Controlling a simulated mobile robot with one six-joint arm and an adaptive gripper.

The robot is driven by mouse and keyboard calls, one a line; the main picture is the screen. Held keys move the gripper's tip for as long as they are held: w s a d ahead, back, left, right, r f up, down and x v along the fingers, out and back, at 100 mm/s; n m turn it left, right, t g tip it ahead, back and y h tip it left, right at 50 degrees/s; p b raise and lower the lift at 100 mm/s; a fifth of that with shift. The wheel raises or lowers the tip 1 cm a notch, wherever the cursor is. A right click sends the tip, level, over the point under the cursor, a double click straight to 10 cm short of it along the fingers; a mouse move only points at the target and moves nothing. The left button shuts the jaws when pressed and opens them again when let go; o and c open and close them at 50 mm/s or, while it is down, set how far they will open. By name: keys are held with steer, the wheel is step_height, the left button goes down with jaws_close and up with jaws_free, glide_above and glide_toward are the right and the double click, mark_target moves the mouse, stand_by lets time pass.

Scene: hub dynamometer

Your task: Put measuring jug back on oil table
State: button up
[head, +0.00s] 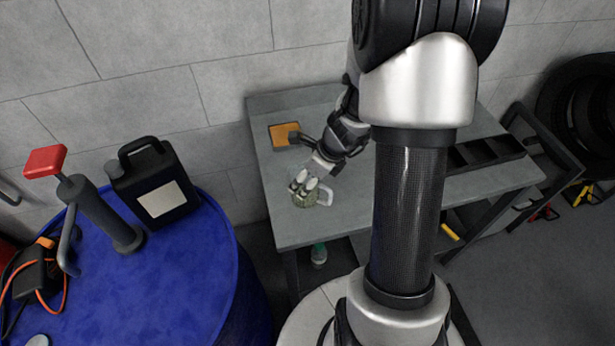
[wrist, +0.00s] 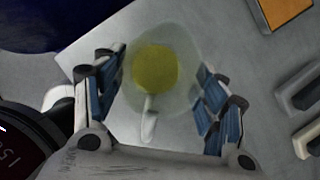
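The measuring jug (head: 325,195) is a clear, pale jug with a handle. In the wrist view the jug (wrist: 156,70) shows a yellow inside, with its handle pointing down the picture. It looks upright at the front left part of the grey table (head: 388,205); I cannot tell whether its base touches the top. My gripper (head: 305,183) reaches down to it from above. The far side of the jug is hidden.
An orange-topped block (head: 284,135) lies behind the jug, and a black divided tray (head: 484,153) sits at the right. A blue drum (head: 195,270) on the left carries a black canister (head: 152,180) and a pump with a red handle (head: 45,161). A bottle (head: 319,255) stands below the table.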

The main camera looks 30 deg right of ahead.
steer(key=o, duration=0.4)
steer(key=p+v, duration=0.7)
steer(key=v, duration=0.5)
steer(key=s+a+r+n, duration=0.4)
steer(key=a+r+n, duration=0.75)
steer(key=n, duration=0.25)
steer(key=s+a+r+n+h, duration=0.1)
steer(key=s+r+n, duration=0.2)
steer(key=s+n, duration=0.2)
steer(key=s+a+r+n+h, duration=0.1)
steer(key=s+r+n, duration=0.3)
steer(key=n, duration=0.7)
steer(key=shift+s+a+t, duration=0.4)
steer(key=shift+s+a, duration=0.35)
steer(key=shift+s, duration=0.35)
